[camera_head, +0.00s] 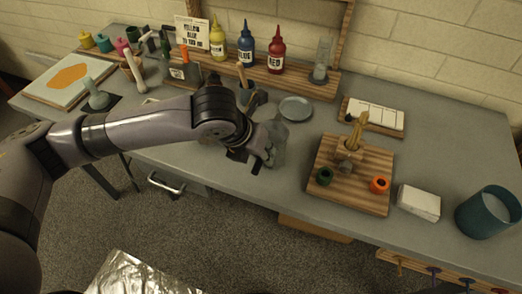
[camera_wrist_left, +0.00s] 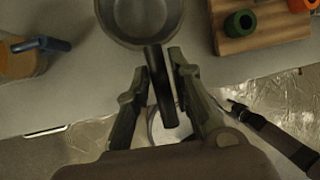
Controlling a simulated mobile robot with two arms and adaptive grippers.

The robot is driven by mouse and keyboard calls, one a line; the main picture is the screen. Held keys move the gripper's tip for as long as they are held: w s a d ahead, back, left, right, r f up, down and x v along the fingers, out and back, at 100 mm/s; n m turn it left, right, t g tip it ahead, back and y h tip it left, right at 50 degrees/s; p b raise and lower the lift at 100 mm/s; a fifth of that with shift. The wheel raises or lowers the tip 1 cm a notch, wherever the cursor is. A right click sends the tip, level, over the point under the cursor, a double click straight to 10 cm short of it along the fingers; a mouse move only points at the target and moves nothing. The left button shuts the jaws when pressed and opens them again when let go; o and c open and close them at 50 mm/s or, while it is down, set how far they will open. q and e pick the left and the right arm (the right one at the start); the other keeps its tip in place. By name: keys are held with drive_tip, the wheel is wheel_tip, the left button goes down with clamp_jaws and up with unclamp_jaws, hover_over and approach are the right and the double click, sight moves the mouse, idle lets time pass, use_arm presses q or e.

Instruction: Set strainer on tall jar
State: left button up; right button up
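The strainer (camera_wrist_left: 168,20) is a round grey metal bowl with a dark straight handle, at the top of the left wrist view. My left gripper (camera_wrist_left: 161,62) has its fingers against both sides of the handle near the bowl; it appears shut on it. In the head view my left gripper (camera_head: 262,155) is over the front of the table, left of the wooden board, and hides most of the strainer. A tall clear jar (camera_head: 322,60) stands upright on the back shelf, apart from the gripper. A dark arm part, probably my right, shows at lower right in the wrist view; its fingers are unclear.
A round grey dish (camera_head: 295,108) lies behind the gripper. To the right are a wooden board (camera_head: 345,196) with green and orange rings, a white block (camera_head: 419,202) and a blue cylinder (camera_head: 488,212). Yellow, blue and red bottles (camera_head: 277,52) line the shelf.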

use_arm(q)
drive_tip(key=o, duration=0.3)
drive_tip(key=v, duration=1.2)
idle(0.4)
